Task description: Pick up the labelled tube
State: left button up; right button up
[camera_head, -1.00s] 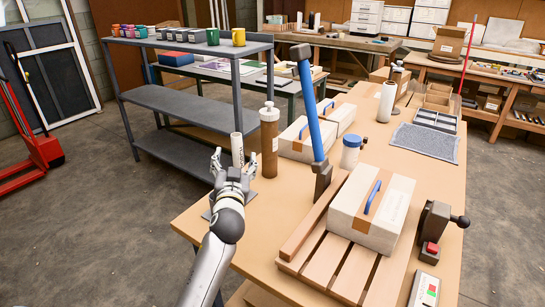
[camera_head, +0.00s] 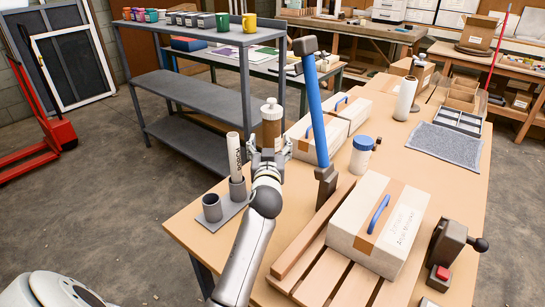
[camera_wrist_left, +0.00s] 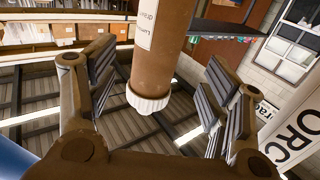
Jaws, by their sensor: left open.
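A white tube with dark lettering (camera_head: 234,153) stands upright in one cup of a grey holder (camera_head: 232,207) at the table's near left corner; the other cup is empty. It also shows, partly cut off, at the right edge of the left wrist view (camera_wrist_left: 292,132). A brown bottle (camera_head: 271,130) with a white cap and a label stands just right of the tube. My left gripper (camera_head: 270,158) is open in front of the bottle, right of the tube. In the left wrist view the bottle (camera_wrist_left: 165,45) appears between the open fingers; contact cannot be told. My right gripper is not in view.
White boxes with blue handles (camera_head: 375,220), a wooden slatted pallet (camera_head: 325,270) and a blue-lidded jar (camera_head: 361,155) fill the table's middle. A grey shelf (camera_head: 195,92) stands behind.

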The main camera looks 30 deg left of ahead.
aim_at(272, 137)
pick_arm(q)
jog(key=shift+w+a, duration=0.3)
jog(key=shift+w, duration=0.2)
jog(key=shift+w+a, duration=0.15)
jog(key=shift+w, duration=0.25)
jog(key=p+x, duration=0.1)
jog(key=x, duration=0.3)
jog(key=shift+w+a+f, duration=0.15)
jog(key=shift+w, duration=0.3)
jog(key=shift+c, duration=1.5)
grip_shut()
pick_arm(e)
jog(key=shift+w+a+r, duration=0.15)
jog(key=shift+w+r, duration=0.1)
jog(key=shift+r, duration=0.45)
